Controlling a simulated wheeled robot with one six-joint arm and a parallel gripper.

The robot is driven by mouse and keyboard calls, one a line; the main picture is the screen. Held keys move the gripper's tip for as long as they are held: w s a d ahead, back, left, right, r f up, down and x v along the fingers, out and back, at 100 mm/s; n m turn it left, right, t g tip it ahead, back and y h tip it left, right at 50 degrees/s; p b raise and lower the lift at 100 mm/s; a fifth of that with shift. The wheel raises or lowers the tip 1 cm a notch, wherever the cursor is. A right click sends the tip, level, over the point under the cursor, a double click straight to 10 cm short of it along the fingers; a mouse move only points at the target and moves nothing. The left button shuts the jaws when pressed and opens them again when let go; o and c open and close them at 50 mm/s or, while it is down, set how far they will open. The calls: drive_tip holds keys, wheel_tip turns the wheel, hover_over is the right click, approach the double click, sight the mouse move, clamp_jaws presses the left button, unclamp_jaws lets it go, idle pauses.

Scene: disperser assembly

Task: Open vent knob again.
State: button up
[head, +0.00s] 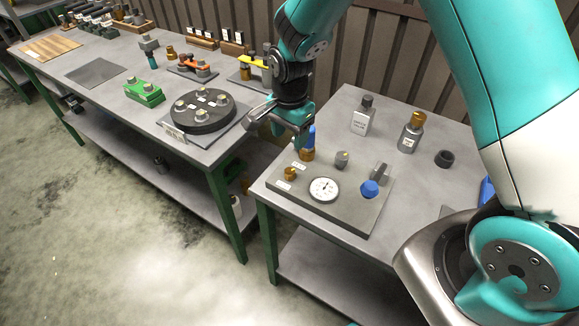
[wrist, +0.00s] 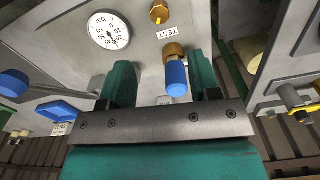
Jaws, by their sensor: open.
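A grey panel block (head: 335,215) on the right table carries the fittings. A brass fitting with a blue cylindrical top (head: 311,137) stands at its back left corner; it also shows in the wrist view (wrist: 176,78). My gripper (head: 297,138) is open just above and beside it. In the wrist view, the blue top lies between my two teal fingers (wrist: 163,82), nearer the right one, with no clear contact. A blue knob (head: 369,188) sits at the panel's right side. I cannot read which fitting is labelled as the vent.
A dial gauge (head: 324,189) and a brass fitting (head: 290,173) by a TEST label sit at the panel's front. A grey knob (head: 342,159) stands behind the gauge. Two bottles (head: 362,116) (head: 410,132) stand behind the panel. A table with a dark round fixture (head: 208,122) is at left.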

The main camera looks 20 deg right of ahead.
sight(290, 170)
wheel_tip(290, 170, down, 13)
drive_tip(key=shift+r+p, duration=0.2)
drive_tip(key=shift+p, duration=1.05)
drive_tip(key=c, duration=0.9)
